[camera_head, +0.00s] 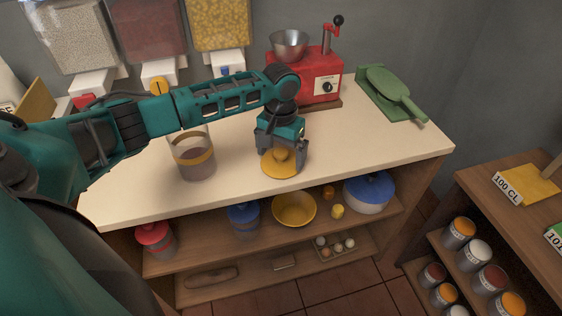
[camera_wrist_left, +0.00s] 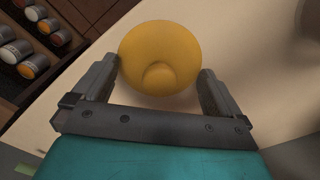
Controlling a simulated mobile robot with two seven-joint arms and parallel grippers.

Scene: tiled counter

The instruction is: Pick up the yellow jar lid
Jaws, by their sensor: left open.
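The yellow jar lid (camera_head: 279,165) lies on the cream counter near its front edge, with a round knob on top. In the left wrist view the lid (camera_wrist_left: 160,50) shows as a round yellow disc with its knob (camera_wrist_left: 157,78) near the lower middle. My left gripper (camera_head: 281,152) is open above the lid. In the left wrist view its two fingers (camera_wrist_left: 155,88) are on either side of the lid's near part, with the knob between them. I cannot tell whether they touch it. A glass jar (camera_head: 195,158) with a yellow band stands to the left. My right gripper is not in view.
A red grinder (camera_head: 312,78) with a metal bowl stands behind my left gripper. A green board (camera_head: 391,95) lies at the back right. Dispensers (camera_head: 222,25) hang at the back left. The counter (camera_head: 370,150) right of the lid is clear.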

